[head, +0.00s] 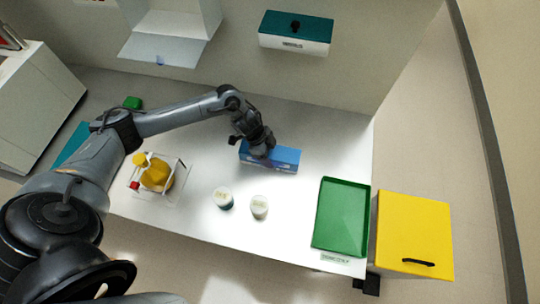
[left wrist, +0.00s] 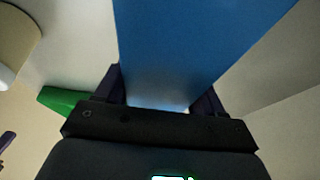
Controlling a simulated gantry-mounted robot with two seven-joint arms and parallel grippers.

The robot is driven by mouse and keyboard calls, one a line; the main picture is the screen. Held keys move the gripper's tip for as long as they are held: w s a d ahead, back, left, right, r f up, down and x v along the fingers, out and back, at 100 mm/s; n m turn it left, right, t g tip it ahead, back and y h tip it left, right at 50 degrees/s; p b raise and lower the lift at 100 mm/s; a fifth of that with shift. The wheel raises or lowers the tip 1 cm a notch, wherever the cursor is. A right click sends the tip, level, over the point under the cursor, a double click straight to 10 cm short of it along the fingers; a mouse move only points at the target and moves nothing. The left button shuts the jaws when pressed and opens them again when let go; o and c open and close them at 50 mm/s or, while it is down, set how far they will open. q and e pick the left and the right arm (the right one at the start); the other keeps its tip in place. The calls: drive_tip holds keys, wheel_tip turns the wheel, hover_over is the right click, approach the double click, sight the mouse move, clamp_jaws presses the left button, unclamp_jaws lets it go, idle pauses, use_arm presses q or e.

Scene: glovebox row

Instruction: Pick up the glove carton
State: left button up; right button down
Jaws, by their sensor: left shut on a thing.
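The glove carton (head: 285,160) is a blue box on the white bench in the head view, towards the back right of the middle. My left gripper (head: 260,154) is at the carton's left part, coming down from above, and is shut on it. In the left wrist view the blue carton (left wrist: 190,50) fills the middle, between the two dark fingers of the gripper (left wrist: 162,98). I cannot tell whether the carton is lifted off the bench. My right gripper is not in view.
Two white-lidded jars (head: 259,207) stand in front of the carton. A framed stand with a yellow flask (head: 155,174) is at left. A green tray (head: 341,217) lies at the right end, beside a yellow bin (head: 414,234). A teal-lidded box (head: 297,34) is on the back wall.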

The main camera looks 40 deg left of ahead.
use_arm(q)
drive_tip(key=shift+c, duration=0.7)
drive_tip(key=shift+r, duration=0.2)
drive_tip(key=shift+r, duration=0.55)
drive_tip(key=r, duration=0.1)
drive_tip(key=r+p, duration=0.1)
drive_tip(key=r, duration=0.1)
drive_tip(key=shift+d+r, duration=0.1)
drive_tip(key=shift+d, duration=0.3)
drive_tip(key=w+d+r+p, duration=0.1)
drive_tip(key=d+r+p, duration=0.1)
drive_tip(key=d+r, duration=0.6)
drive_tip(key=w+r+n+t+y, duration=0.2)
drive_tip(key=w+n, duration=0.4)
drive_tip(key=n, duration=0.6)
drive_tip(key=shift+w+r+y, duration=0.3)
drive_tip(key=shift+r+y, duration=0.6)
drive_tip(key=shift+y, duration=0.1)
